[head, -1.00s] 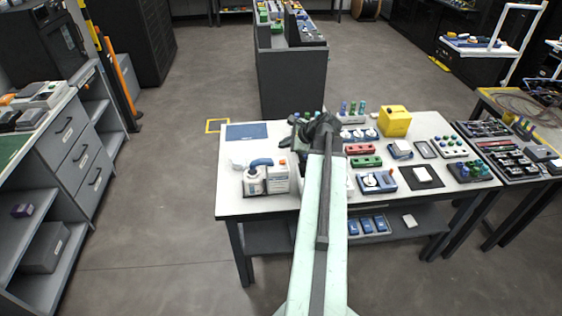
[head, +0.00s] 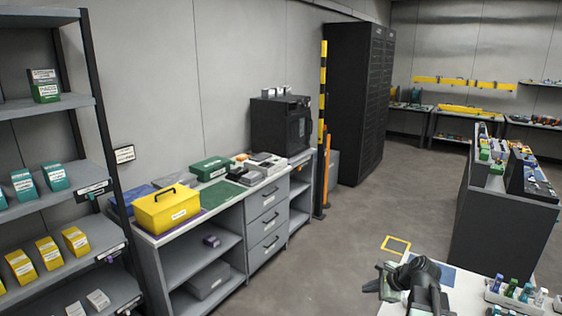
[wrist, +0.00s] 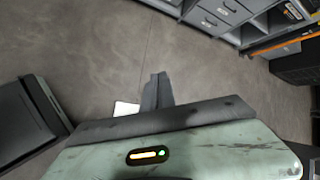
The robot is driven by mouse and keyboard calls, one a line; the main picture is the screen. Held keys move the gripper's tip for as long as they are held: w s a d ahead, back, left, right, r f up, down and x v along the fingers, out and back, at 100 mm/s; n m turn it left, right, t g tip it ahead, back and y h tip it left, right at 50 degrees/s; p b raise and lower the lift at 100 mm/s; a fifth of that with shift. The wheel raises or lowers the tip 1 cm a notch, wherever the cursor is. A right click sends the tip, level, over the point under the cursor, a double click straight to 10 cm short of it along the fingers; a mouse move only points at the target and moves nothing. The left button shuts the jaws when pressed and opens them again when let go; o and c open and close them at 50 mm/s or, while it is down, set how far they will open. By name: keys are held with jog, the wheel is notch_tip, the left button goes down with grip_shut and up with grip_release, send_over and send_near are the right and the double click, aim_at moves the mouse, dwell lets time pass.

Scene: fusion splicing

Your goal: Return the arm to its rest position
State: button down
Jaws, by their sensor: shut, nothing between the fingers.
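My gripper (head: 374,287) shows at the bottom of the head view, at the left end of my dark wrist, over the corner of the white worktable (head: 392,308). In the wrist view its dark fingers (wrist: 158,82) point up the picture, closed together with nothing between them. The grey floor (wrist: 95,45) lies beyond the fingertips. Most of my arm is below the head view's edge, so its full pose is hidden.
A grey drawer cabinet (head: 268,222) with a yellow case (head: 167,209) stands at the left. A dark bench (head: 500,225) is at the right. Green-capped bottles (head: 511,288) stand on the worktable.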

jog(key=a+f+n+g, duration=0.2)
jog(key=a+n, duration=0.3)
jog(key=a, duration=0.8)
jog(key=s+a+f+n+g+h, duration=0.2)
jog(key=s+a+f+n+g, duration=0.1)
jog(key=s+a+n, duration=0.6)
jog(key=d+n, duration=0.1)
jog(key=n, duration=0.1)
jog(key=s+d+n+g+h, duration=0.1)
jog(key=n, duration=0.1)
jog(key=s+d+n+g, duration=0.1)
jog(key=n, duration=0.1)
jog(key=shift+d+f+h, duration=0.3)
jog(key=shift+d+h, duration=0.05)
jog(key=shift+h, duration=0.05)
dwell(0.4)
